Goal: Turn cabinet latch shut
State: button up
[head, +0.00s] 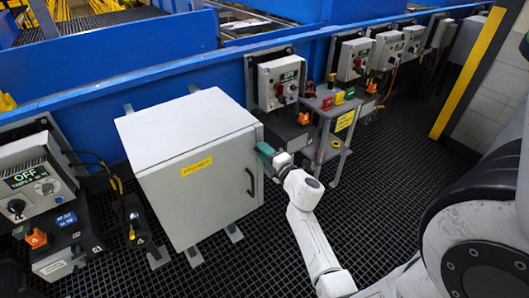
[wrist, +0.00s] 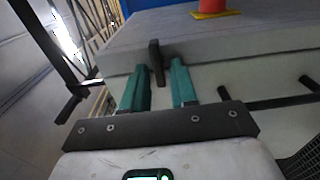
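The grey cabinet (head: 185,140) stands on the floor grating with its door shut or nearly so; a yellow label is on its front face. The dark latch (wrist: 156,62) is a short bar at the cabinet's edge in the wrist view, roughly upright in the picture. My gripper (wrist: 161,72) has two teal fingers, spread apart, with the latch's lower end in line with the gap between them. I cannot tell whether either finger touches it. In the head view my gripper (head: 266,153) is at the cabinet's upper right edge and hides the latch.
A black door handle (head: 250,183) sits below my gripper. A small stand (head: 335,115) with coloured buttons is close to its right. Control boxes line the blue conveyor wall (head: 225,75) behind. An OFF control box (head: 30,183) stands left. Open grating lies in front.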

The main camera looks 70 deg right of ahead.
jog(key=shift+o, duration=0.7)
jog(key=v, duration=1)
jog(key=shift+s+a+b, duration=0.25)
jog(key=shift+s+b, duration=0.1)
jog(key=shift+b, duration=0.05)
